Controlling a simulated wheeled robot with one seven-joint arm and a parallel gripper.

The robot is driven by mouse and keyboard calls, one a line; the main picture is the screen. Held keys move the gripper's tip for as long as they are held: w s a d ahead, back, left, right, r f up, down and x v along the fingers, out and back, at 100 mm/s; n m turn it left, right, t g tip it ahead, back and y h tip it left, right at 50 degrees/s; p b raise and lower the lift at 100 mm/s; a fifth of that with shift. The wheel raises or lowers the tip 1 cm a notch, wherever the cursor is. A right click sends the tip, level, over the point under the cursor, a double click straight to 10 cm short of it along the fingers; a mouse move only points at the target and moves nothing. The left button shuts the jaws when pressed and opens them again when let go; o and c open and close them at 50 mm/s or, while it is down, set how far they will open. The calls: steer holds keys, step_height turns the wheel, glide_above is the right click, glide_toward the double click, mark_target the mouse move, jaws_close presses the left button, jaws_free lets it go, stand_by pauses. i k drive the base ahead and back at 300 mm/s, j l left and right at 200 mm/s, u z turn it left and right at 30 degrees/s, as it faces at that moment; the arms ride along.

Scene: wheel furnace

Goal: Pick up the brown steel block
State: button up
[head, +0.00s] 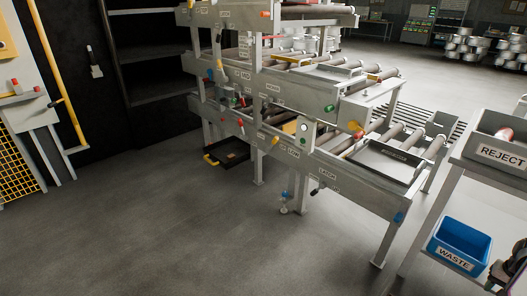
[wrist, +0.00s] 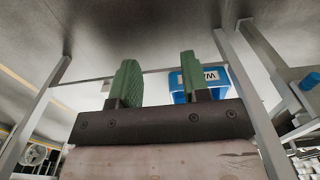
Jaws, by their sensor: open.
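I cannot make out a brown steel block for certain in either view.
A grey multi-level roller conveyor rack (head: 300,150) fills the middle. The blue WASTE bin (head: 459,246) sits low on the stand at right. A dark tray (head: 226,152) is under the rack. The floor (head: 150,230) at front left is clear.

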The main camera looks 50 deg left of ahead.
mark_target(232, 157)
steer(key=u, duration=2.3)
steer(key=i+u, duration=0.2)
steer(key=i, duration=0.6)
steer(key=i+j, duration=0.1)
steer(key=i, duration=1.1)
steer(key=i+j+z, duration=0.1)
steer(key=i, duration=0.5)
steer(key=i+j+z, duration=0.15)
steer(key=i+z, duration=0.15)
steer(key=i+j+z, duration=0.3)
steer(key=i, duration=0.25)
